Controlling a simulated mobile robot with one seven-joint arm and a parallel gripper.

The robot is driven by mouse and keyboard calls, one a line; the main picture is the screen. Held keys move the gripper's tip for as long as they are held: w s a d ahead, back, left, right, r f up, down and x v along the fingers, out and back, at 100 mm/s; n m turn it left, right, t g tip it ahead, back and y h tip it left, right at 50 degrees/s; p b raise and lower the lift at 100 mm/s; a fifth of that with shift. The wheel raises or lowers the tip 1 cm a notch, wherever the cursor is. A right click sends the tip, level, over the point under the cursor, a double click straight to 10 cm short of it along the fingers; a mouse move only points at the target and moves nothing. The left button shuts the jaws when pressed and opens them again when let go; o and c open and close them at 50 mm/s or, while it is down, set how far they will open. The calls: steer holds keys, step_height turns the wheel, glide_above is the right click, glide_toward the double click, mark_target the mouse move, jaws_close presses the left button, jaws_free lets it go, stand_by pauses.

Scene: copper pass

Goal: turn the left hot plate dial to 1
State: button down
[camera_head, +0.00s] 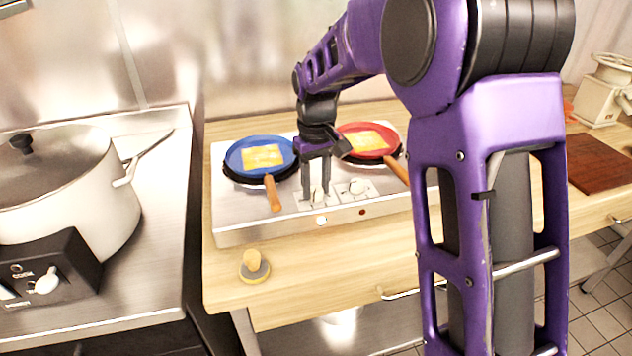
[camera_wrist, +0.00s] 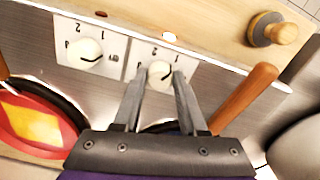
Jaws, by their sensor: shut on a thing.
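The hot plate (camera_head: 250,231) is a silver unit on the wooden counter with two dials on its front. The left dial (camera_head: 318,195) is a cream knob on a white numbered panel; it also shows in the wrist view (camera_wrist: 159,70). My gripper (camera_head: 317,183) reaches down over it, and its two fingers (camera_wrist: 157,80) are shut on the knob from both sides. The fingers hide part of the markings, and I cannot tell the exact setting. The right dial (camera_head: 357,186) stands free beside it and shows in the wrist view (camera_wrist: 86,50).
A blue pan (camera_head: 283,158) and a red pan (camera_head: 344,130) sit on the plates, handles pointing forward near my gripper. A bright light (camera_head: 321,220) and a dark red light (camera_head: 362,212) are below the dials. A yellow-knobbed object (camera_head: 254,267) lies at the counter's front left.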

mark_target(316, 188)
stand_by(0.3)
steer(key=shift+c, duration=2.3)
jaws_free()
steer(key=shift+r, duration=0.1)
step_height(316, 188, up, 17)
steer(key=p, duration=0.2)
steer(key=shift+r, duration=0.15)
